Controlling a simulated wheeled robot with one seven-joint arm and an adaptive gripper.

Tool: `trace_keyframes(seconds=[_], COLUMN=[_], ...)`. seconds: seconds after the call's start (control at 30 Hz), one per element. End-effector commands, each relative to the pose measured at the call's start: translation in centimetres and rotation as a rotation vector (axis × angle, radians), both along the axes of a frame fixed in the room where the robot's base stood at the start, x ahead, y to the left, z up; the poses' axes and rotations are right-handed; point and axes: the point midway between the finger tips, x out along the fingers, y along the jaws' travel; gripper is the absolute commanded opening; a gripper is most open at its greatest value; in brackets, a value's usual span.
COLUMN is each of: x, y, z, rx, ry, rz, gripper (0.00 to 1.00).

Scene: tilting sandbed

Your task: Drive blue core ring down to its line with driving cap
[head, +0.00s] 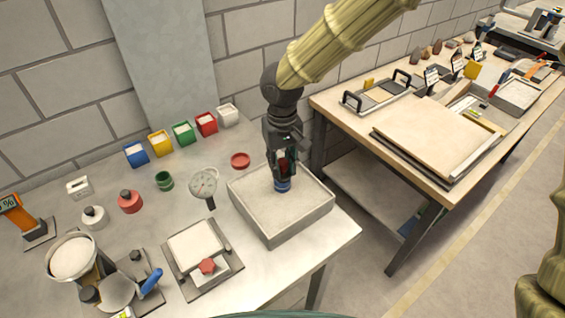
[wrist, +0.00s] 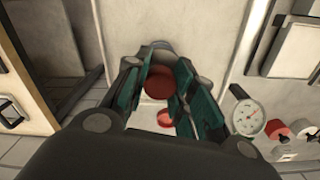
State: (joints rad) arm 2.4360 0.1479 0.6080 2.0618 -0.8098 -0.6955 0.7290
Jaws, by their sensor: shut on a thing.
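My gripper (head: 284,158) is above the sand tray (head: 296,222), pointing down. It is shut on a dark red cap, which looks like the driving cap (wrist: 158,84), seen between the fingers in the wrist view. The blue core ring (head: 282,187) shows just below the fingers, upright at the sand surface in the tray. The cap is directly over the ring; I cannot tell whether they touch. The ring's line and its depth in the sand are too small to make out.
A red dish (head: 240,160) lies behind the tray. A dial gauge (head: 203,184) and a green ring (head: 164,181) stand left of it. A framed sand plate (head: 195,245) is front left. Several coloured bins line the back. A second bench (head: 360,120) stands right, across a gap.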

Motion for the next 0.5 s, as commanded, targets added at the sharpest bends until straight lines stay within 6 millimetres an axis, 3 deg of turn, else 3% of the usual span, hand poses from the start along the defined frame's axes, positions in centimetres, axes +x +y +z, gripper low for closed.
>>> trace_keyframes(seconds=[0.5], x=[0.0], y=[0.03], z=[-0.43], rx=[0.0], ry=[0.0], rz=[0.0], gripper=[0.04])
